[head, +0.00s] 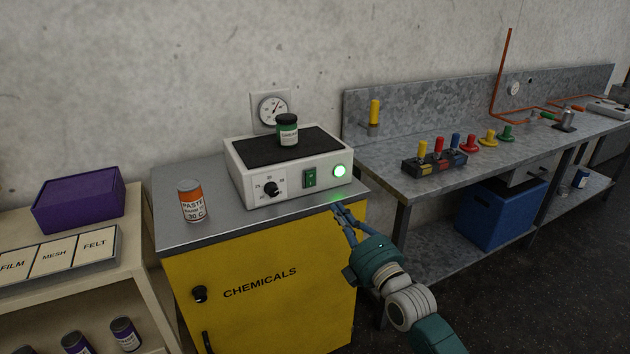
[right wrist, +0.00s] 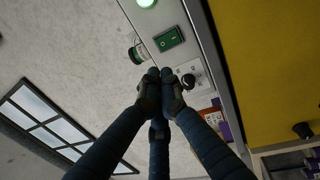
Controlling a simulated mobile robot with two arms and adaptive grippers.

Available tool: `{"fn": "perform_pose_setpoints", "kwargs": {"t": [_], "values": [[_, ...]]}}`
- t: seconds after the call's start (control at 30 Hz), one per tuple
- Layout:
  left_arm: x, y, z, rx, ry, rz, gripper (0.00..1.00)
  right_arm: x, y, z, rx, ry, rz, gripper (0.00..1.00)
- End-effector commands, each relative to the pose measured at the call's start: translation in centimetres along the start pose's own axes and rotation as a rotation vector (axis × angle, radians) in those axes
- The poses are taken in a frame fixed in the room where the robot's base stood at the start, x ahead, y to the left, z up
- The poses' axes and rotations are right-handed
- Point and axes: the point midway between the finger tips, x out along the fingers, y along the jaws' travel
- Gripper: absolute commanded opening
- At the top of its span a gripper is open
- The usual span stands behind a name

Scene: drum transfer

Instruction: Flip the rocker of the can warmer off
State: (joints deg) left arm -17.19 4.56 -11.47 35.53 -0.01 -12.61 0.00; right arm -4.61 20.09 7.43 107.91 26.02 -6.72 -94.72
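The can warmer (head: 240,178) is a white box with a black top, standing on the grey top of a yellow cabinet. Its green rocker (head: 309,178) is on the front panel between a black knob (head: 270,189) and a lit green lamp (head: 340,171). A dark green can (head: 287,131) stands on the black top. My right gripper (head: 340,209) is in front of the warmer's right end, apart from the rocker. The right wrist view shows its fingertips (right wrist: 160,77) together and empty, with the rocker (right wrist: 168,40) beyond them. My left gripper is not in view.
An orange-and-white paste can (head: 191,201) stands left of the warmer. The yellow chemicals cabinet (head: 260,300) is below. A metal bench (head: 400,165) with coloured pegs is to the right. A purple box (head: 79,198) sits on the left shelf.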

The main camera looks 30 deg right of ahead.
Motion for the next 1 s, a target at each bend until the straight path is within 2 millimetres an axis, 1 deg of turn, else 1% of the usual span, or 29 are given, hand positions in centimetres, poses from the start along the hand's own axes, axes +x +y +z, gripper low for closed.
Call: {"fn": "perform_pose_setpoints", "kwargs": {"t": [0.17, 0.4, 0.5, 0.6, 0.7, 0.8, 1.0], "values": [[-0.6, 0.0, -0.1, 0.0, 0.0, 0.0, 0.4, 2.8, 0.3, 0.0, 0.002, 0.0, 0.002, 0.0], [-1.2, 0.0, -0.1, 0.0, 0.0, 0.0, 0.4, 8.1, 0.2, 0.0, 0.002, 0.0, 0.001, 0.0], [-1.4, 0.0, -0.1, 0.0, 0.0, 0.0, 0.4, 10.0, 0.3, 0.0, 0.001, -0.001, 0.001, 0.0], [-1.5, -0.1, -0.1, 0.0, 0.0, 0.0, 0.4, 11.5, 0.1, 0.0, 0.001, 0.0, 0.0, 0.0], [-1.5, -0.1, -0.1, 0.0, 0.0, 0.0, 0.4, 12.6, 0.1, 0.0, 0.001, 0.001, 0.0, 0.0], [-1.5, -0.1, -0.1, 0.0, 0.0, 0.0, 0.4, 13.2, 0.0, 0.0, 0.0, 0.0, 0.0, 0.0], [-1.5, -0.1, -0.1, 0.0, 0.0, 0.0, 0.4, 13.5, 0.0, 0.0, 0.0, 0.0, 0.0, 0.0]]}}
